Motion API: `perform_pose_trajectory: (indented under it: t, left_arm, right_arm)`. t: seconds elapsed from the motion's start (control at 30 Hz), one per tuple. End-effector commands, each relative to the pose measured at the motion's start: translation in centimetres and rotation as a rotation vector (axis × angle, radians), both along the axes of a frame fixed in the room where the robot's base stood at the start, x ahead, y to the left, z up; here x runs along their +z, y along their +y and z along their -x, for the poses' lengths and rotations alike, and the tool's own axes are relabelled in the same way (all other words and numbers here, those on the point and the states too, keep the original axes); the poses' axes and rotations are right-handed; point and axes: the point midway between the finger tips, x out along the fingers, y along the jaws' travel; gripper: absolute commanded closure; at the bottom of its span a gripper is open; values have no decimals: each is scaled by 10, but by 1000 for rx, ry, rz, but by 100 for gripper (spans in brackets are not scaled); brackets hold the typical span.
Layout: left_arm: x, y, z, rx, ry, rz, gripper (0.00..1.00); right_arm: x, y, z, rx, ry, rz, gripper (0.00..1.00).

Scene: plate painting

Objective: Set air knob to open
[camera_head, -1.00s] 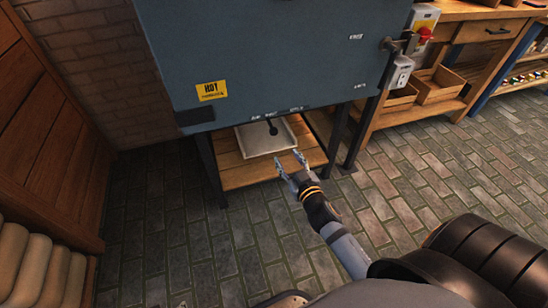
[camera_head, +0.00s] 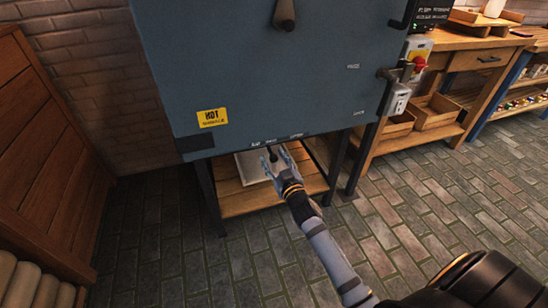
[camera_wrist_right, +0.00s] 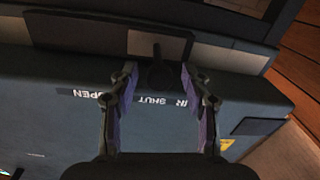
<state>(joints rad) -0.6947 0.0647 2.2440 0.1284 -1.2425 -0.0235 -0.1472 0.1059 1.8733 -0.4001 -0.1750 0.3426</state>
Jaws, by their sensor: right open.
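The dark air knob (camera_head: 273,154) hangs under the front lower edge of the blue-grey kiln (camera_head: 270,80). My right gripper (camera_head: 275,161) is open at the knob. In the right wrist view the dark knob (camera_wrist_right: 160,74) lies between the two open fingertips (camera_wrist_right: 158,80), with gaps at both sides. I cannot tell if a finger touches it. Upside-down labels read AIR, SHUT (camera_wrist_right: 153,99) and OPEN (camera_wrist_right: 87,94) on the kiln edge. The knob is close to the SHUT label. My left gripper is not in view.
A wooden shelf (camera_head: 240,203) with a pale tray (camera_head: 247,168) is under the kiln, between dark legs. A workbench (camera_head: 465,60) with wooden boxes stands at the right. A wooden cabinet (camera_head: 45,160) is at the left. The brick floor in front is clear.

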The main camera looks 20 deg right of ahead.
Motion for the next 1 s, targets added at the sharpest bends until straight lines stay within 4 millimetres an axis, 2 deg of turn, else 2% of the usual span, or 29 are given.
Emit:
perform_pose_trajectory:
  t: [0.3,0.67,1.0]
  left_arm:
    - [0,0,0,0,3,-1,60]
    - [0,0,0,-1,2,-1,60]
    - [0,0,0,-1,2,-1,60]
  right_arm:
    - [-1,0,-4,0,1,0,52]
    - [-1,0,-4,0,1,0,100]
    - [-1,0,-4,0,1,-1,100]
